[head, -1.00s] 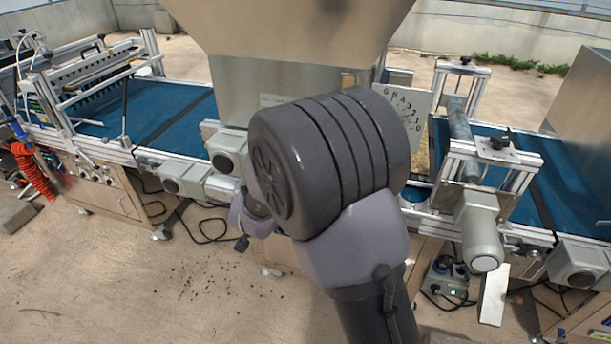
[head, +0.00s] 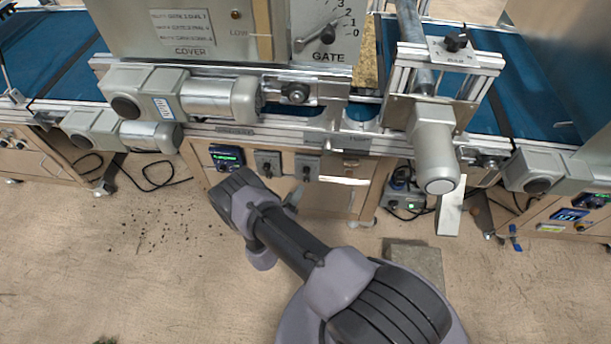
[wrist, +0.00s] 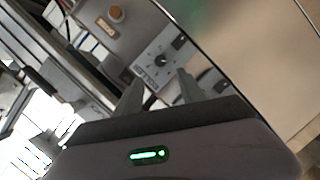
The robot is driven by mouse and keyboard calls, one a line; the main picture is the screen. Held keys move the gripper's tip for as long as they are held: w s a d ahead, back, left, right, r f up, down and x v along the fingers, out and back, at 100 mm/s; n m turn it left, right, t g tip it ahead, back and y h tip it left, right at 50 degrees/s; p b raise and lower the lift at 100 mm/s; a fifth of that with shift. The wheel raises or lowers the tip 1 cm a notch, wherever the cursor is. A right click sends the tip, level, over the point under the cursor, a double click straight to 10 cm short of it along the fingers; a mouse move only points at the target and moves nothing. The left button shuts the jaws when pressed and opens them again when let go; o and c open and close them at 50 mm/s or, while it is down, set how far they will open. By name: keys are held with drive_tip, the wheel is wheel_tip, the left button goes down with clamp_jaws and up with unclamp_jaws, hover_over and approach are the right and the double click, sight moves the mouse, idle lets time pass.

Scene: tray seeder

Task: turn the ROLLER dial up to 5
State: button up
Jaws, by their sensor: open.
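The ROLLER dial (wrist: 163,61) is a dark knob on a pale plate in the wrist view, with its lettering turned nearly upside down. Its scale marks are too small to read, so I cannot tell its setting. My gripper (wrist: 158,92) is open and empty, its two fingers on either side of the ROLLER plate's lower part in the picture. The fingers look apart from the knob. In the head view, two small dial plates, a left one (head: 268,163) and a right one (head: 307,167), sit under the conveyor; which is ROLLER is unreadable there. My arm hides the gripper there.
A lit display (head: 227,157) sits left of the two plates. An orange knob (wrist: 117,13) is near the ROLLER plate. The GATE dial (head: 328,34) is higher up. Motor housings (head: 205,98) jut out above the panel. The floor in front is mostly clear.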

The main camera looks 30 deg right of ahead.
sight(306, 173)
drive_tip(key=b+x, duration=0.3)
drive_tip(key=x, duration=0.6)
drive_tip(key=shift+w+d+f, duration=0.2)
drive_tip(key=shift+w+d, duration=0.3)
clamp_jaws()
